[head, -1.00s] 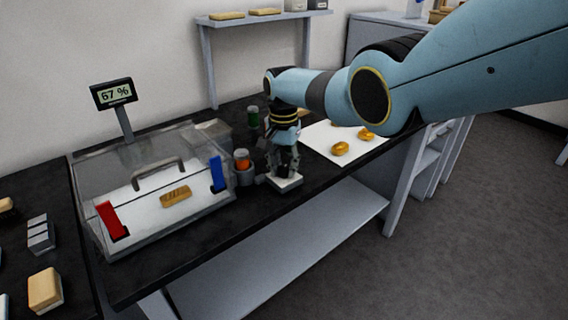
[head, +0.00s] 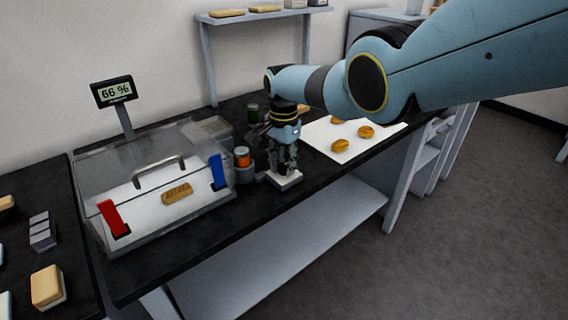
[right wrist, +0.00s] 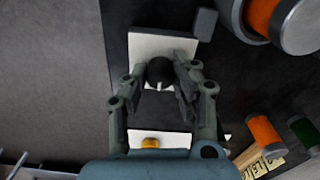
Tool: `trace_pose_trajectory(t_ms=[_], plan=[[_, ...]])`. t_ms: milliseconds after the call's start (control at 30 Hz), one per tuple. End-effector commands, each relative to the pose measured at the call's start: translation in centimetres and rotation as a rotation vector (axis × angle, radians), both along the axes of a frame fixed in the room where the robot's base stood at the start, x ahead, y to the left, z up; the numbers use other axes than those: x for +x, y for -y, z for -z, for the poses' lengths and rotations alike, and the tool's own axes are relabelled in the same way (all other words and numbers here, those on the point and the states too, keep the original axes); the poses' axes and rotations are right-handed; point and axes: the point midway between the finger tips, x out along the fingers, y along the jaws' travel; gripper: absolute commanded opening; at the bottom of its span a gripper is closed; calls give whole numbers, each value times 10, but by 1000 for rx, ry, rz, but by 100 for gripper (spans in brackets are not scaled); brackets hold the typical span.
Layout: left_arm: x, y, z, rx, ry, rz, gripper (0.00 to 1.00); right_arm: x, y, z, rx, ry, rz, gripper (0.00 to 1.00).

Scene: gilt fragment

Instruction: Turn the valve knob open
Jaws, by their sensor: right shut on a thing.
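The valve is a white block (head: 288,182) on the black bench, right of the clear chamber. Its round dark knob (right wrist: 160,72) shows in the right wrist view, over the white base (right wrist: 150,44). My right gripper (head: 284,168) points down over the block. In the right wrist view its fingers (right wrist: 164,82) are around the knob, shut on it. In the head view the fingers hide the knob, so its turn angle cannot be told. My left gripper is not in view.
A clear chamber (head: 125,155) with red (head: 113,217) and blue (head: 218,172) latches holds a gilt fragment (head: 177,194). A display (head: 114,92) reads 66 %. An orange jar (head: 242,157) stands close left of the gripper. Gold pieces lie on a white sheet (head: 318,135) to the right.

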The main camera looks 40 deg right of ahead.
Motion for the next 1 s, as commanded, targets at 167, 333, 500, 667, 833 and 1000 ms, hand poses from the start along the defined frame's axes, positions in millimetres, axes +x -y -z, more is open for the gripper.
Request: trace_pose_trajectory(t_ms=[167, 333, 500, 667, 833, 1000], plan=[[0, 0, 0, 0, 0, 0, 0, 2, 1, -2, -2, 7, 1, 33], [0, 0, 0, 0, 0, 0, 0, 1, 0, -1, -1, 4, 0, 50], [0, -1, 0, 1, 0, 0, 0, 1, 0, -1, -1, 2, 0, 50], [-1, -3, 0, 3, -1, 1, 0, 1, 1, -4, 0, 3, 0, 50], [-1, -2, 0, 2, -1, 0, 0, 2, 1, -19, -1, 5, 0, 50], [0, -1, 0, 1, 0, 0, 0, 2, 0, -54, -1, 7, -1, 50]])
